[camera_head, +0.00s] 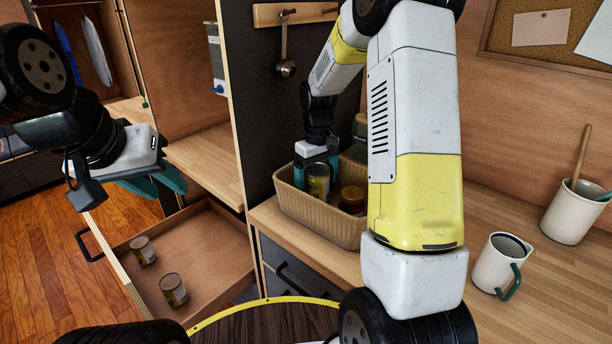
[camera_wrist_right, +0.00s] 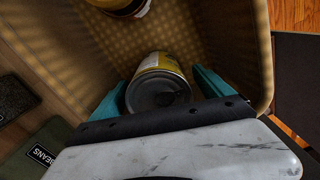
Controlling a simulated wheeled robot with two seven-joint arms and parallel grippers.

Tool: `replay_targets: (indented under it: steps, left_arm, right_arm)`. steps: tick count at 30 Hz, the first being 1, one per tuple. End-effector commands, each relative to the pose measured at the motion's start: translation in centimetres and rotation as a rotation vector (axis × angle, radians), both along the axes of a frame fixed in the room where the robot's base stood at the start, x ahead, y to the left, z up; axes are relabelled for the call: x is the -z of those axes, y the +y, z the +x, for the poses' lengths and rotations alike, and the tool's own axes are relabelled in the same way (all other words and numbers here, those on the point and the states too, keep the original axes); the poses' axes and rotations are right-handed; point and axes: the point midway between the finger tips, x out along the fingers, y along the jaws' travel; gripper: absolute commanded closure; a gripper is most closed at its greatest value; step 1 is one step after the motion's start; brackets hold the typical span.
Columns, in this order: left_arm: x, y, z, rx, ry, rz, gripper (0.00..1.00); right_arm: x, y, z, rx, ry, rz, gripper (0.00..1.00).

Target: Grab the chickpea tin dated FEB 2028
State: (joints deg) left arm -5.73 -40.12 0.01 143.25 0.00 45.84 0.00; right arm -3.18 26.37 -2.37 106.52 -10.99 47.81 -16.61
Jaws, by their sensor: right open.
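A tin (camera_head: 318,182) with a yellow and pale label stands in a tan basket (camera_head: 318,217) on the counter. My right gripper (camera_head: 317,163) reaches down into the basket and is open, with its teal fingers on both sides of this tin. In the right wrist view the tin (camera_wrist_right: 160,82) lies between the two fingers (camera_wrist_right: 158,92), its dark end facing the camera. I cannot tell whether the fingers touch it. No date or contents can be read on it. Two more tins (camera_head: 143,250) (camera_head: 173,289) stand in an open drawer. My left gripper (camera_head: 165,182) hangs above the drawer, empty, its fingers apart.
A dark jar (camera_head: 352,199) stands right of the tin in the basket, with another container behind it. A white mug (camera_head: 499,265) and a utensil crock (camera_head: 573,212) stand on the counter to the right. A label reading "BEANS" (camera_wrist_right: 41,155) shows outside the basket.

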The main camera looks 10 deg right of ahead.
Motion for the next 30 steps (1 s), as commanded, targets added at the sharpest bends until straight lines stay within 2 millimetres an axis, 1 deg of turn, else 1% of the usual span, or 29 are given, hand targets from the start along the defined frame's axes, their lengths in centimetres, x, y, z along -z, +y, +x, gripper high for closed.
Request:
replay_targets:
  steps: [1,3,6,13,14,15,17,18,26,27,28,30]
  left_arm:
    - [0.0,0.0,0.0,0.0,0.0,0.0,0.64]
    - [0.0,0.0,0.0,0.0,0.0,0.0,0.64]
    - [0.0,0.0,0.0,0.0,0.0,0.0,0.64]
    - [0.0,0.0,0.0,0.0,0.0,0.0,0.64]
    - [0.0,0.0,0.0,0.0,0.0,0.0,0.64]
    - [0.0,0.0,0.0,0.0,0.0,0.0,0.64]
    - [0.0,0.0,0.0,0.0,0.0,0.0,0.64]
    - [0.0,0.0,0.0,0.0,0.0,0.0,0.64]
    - [0.0,0.0,0.0,0.0,0.0,0.0,0.64]
    - [0.0,0.0,0.0,0.0,0.0,0.0,0.64]
    - [0.0,0.0,0.0,0.0,0.0,0.0,0.64]
    - [0.0,0.0,0.0,0.0,0.0,0.0,0.64]
  right_arm:
    - [0.9,-0.1,0.0,0.0,0.005,0.0,0.1]
    - [1.8,-0.1,0.0,0.0,0.004,-0.001,0.1]
    - [2.6,-0.1,0.0,0.001,0.002,0.0,0.1]
    - [2.7,-0.1,0.0,0.001,0.001,0.0,0.1]
    - [2.7,-0.1,0.0,0.001,0.001,0.0,0.12]
    - [2.7,-0.1,0.0,0.001,0.001,0.0,0.2]
    - [2.7,-0.1,0.1,0.001,0.001,0.0,0.31]
    - [2.7,-0.1,0.1,0.001,0.0,0.0,0.39]
    - [2.7,-0.1,0.1,0.001,0.0,0.0,0.9]
    - [2.7,-0.1,0.1,0.001,0.0,0.0,0.98]
    - [2.6,-0.1,0.1,0.001,-0.001,0.0,1.0]
    - [2.6,-0.1,0.1,0.001,-0.001,0.0,1.0]
